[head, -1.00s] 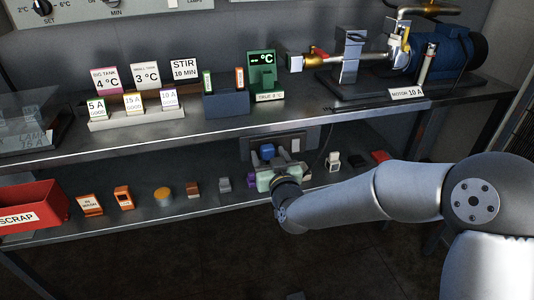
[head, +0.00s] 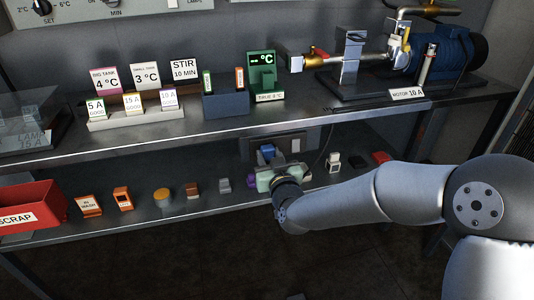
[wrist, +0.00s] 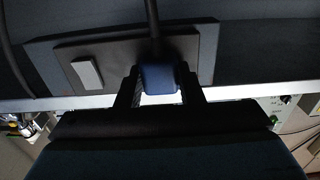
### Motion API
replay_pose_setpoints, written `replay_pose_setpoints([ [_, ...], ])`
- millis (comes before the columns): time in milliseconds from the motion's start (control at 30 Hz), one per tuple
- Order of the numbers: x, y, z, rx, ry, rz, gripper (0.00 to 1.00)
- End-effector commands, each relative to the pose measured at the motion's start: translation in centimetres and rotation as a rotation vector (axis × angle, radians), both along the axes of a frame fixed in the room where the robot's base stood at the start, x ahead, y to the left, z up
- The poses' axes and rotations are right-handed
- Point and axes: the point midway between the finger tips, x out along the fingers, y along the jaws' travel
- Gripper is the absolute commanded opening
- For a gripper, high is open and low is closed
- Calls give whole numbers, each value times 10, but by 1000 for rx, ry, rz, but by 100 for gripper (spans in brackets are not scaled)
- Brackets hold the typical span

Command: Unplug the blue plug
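The blue plug (head: 267,152) is at the dark socket plate (head: 291,144) at the back of the lower shelf. In the wrist view the blue plug (wrist: 158,78) sits between the two fingers of my gripper (wrist: 160,82), in front of the plate's right part, with a dark cable rising from it. The fingertips are very close to its sides; whether they press on it I cannot tell. The plug's contact with the socket is hidden. In the head view my gripper (head: 268,165) reaches in from the front, its body covering part of the area below the plug.
A light rocker switch (wrist: 87,73) is on the plate, left of the plug. On the lower shelf are a purple item (head: 251,178), a white block (head: 333,162) and a grey block (head: 224,184). The upper shelf edge (head: 200,138) runs above my gripper.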

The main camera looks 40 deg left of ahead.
Motion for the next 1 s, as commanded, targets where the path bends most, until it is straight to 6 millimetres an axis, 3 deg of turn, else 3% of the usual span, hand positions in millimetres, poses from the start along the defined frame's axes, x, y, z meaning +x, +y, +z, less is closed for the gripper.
replay_pose_setpoints([
  [33, 0, 0, 0, 0, 0, 0, 18],
  [100, 0, 0, 0, 0, 0, 0, 0],
  [1000, -19, -24, 0, 0, 0, -1, 0],
])
